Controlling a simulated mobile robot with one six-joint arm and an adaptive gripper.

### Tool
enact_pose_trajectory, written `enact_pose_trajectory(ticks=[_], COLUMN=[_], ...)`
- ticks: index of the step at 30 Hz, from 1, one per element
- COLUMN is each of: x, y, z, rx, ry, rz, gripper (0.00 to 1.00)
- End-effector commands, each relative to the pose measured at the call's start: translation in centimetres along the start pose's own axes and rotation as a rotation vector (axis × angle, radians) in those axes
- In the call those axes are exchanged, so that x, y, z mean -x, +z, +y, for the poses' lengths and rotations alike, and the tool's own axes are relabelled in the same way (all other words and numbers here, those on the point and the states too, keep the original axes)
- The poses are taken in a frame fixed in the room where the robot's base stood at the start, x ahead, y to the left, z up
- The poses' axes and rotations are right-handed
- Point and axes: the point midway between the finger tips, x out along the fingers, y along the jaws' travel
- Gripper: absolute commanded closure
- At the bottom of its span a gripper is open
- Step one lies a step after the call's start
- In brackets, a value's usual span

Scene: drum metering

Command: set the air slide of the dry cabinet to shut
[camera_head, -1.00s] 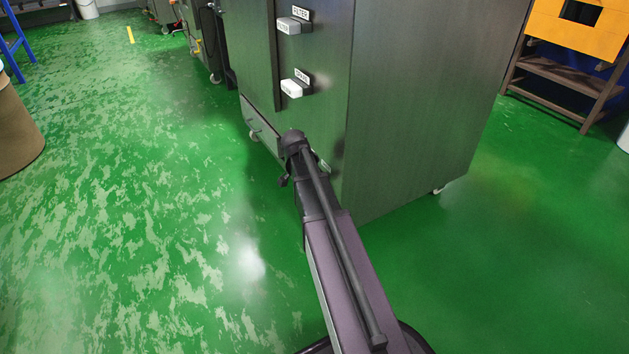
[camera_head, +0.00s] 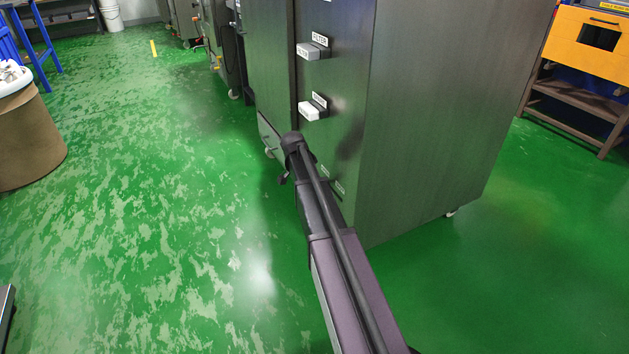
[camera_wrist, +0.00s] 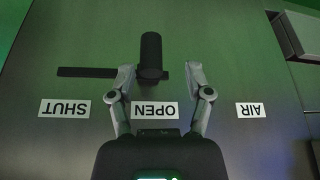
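The dry cabinet (camera_head: 440,110) is the tall dark cabinet in the head view. In the wrist view its front panel (camera_wrist: 70,140) carries upside-down labels: SHUT (camera_wrist: 64,108) at left, OPEN (camera_wrist: 155,110) in the middle and AIR (camera_wrist: 250,110) at right. The air slide's black knob (camera_wrist: 151,50) stands at the OPEN end of a dark slot (camera_wrist: 85,72) that runs toward SHUT. My gripper (camera_wrist: 159,70) is open, with one finger on each side of the knob in the picture. I see gaps on both sides; depth is hard to tell. My arm hides the slide in the head view.
Two light handles, the upper one labelled FILTER (camera_head: 311,51) and a lower one (camera_head: 312,111), stick out of the cabinet above my arm. A brown drum (camera_head: 35,140) stands at left. A yellow unit on a brown stand (camera_head: 570,100) is at right.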

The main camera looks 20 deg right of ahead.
Motion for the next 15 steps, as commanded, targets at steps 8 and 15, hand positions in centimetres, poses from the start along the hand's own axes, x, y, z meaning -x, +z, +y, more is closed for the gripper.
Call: enact_pose_trajectory(ticks=[8, 15], x=[2.9, 5.1], y=[-0.1, -0.1], z=[0.0, 0.0], rx=[0.001, 0.001], ry=[0.0, 0.0], rz=[0.0, 0.0], gripper=[0.35, 0.35])
